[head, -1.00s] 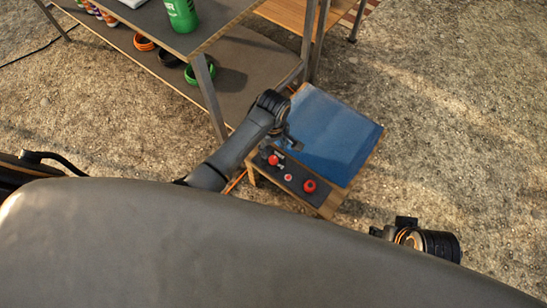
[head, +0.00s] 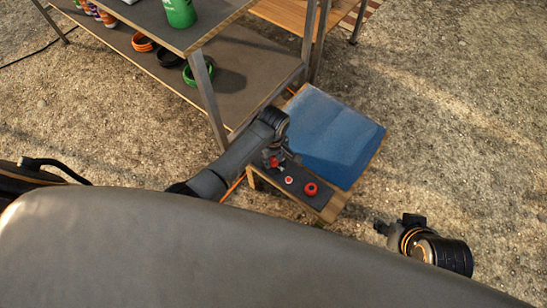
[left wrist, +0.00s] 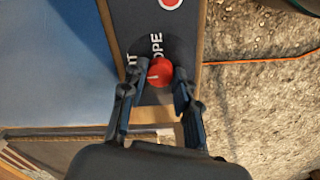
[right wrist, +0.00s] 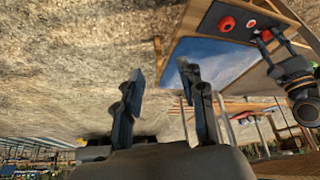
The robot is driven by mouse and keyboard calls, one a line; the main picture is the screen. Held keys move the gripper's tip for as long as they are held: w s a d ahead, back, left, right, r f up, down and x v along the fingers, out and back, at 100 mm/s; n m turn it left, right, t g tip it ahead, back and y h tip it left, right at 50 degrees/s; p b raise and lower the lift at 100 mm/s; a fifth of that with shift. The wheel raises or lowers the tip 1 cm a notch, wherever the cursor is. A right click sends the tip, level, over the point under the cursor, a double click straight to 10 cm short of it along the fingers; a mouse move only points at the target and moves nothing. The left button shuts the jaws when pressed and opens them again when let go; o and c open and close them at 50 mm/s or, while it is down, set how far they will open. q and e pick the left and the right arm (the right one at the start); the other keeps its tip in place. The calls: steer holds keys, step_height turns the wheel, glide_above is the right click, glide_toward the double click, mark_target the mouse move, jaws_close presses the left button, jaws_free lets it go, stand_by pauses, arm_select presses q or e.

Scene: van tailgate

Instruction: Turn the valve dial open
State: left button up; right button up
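The valve dial (left wrist: 158,72) is a small red knob with a white pointer mark, on a dark panel (left wrist: 140,15) with white lettering, partly covered, reading "OPE". In the left wrist view my left gripper (left wrist: 154,88) is open, with one finger on each side of the dial. A gap shows at the left finger; whether the right finger touches the dial I cannot tell. In the head view my left gripper (head: 277,158) is over the panel's left end and partly hides the dial. My right gripper (right wrist: 162,75) is open and empty, away from the panel.
The panel sits on a low wooden stand (head: 328,211) beside a blue sheet (head: 335,140). A small red-and-white button (head: 289,180) and a red knob (head: 310,189) are right of the dial. A metal-legged table (head: 206,85) stands behind left. Gravel ground is open at right.

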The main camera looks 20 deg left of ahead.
arm_select(q)
jaws_close()
